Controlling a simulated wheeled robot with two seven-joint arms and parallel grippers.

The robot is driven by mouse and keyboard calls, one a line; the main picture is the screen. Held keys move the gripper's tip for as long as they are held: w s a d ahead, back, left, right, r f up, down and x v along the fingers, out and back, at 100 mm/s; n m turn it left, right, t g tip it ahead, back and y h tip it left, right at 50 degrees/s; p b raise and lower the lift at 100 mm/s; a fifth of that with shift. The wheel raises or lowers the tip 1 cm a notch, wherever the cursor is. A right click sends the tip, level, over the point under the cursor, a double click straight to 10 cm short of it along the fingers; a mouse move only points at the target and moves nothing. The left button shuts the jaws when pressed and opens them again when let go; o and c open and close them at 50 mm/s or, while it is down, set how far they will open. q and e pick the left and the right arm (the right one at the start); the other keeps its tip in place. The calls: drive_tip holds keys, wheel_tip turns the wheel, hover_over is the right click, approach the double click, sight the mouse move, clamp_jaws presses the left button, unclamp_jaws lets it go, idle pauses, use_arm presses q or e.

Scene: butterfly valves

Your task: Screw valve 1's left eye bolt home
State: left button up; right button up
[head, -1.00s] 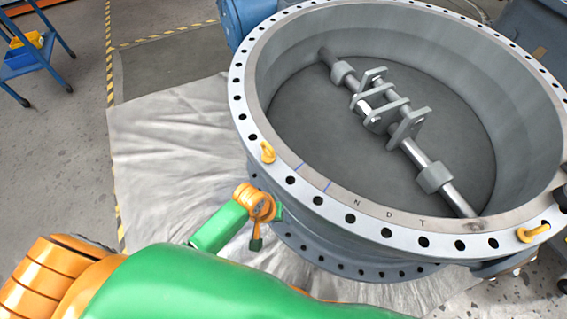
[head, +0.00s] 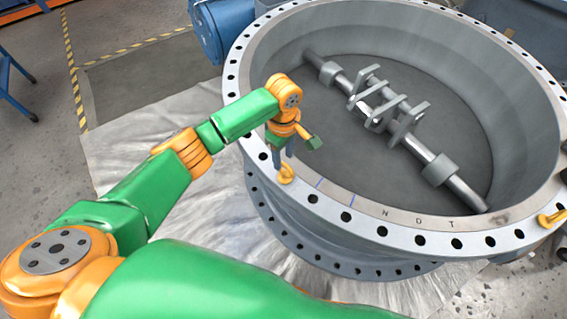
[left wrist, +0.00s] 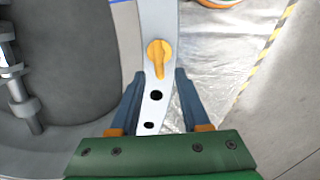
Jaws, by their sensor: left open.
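Valve 1 is the large grey ring body with a flanged rim (head: 340,215). Its left eye bolt (head: 286,174), yellow, stands in the rim near the left front. A second yellow eye bolt (head: 550,218) sits on the rim at the far right. My left gripper (head: 282,161) is over the rim, pointing down, with its fingers just above and beside the left eye bolt. In the left wrist view the open fingers (left wrist: 156,78) are apart, and the eye bolt (left wrist: 158,55) shows between and just beyond their tips. Nothing is held. I cannot tell how deep the bolt's thread sits.
The valve's shaft with brackets (head: 390,110) crosses the open inside. Several empty bolt holes run along the rim. A blue part (head: 222,28) stands behind the valve on the left. A pale sheet (head: 150,125) covers the floor to the left, with hazard tape (head: 76,85) beyond.

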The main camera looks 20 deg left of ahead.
sight(283, 164)
use_arm(q)
wheel_tip(283, 164, down, 4)
drive_tip(key=shift+d, duration=0.1)
drive_tip(key=shift+c, duration=0.5)
clamp_jaws()
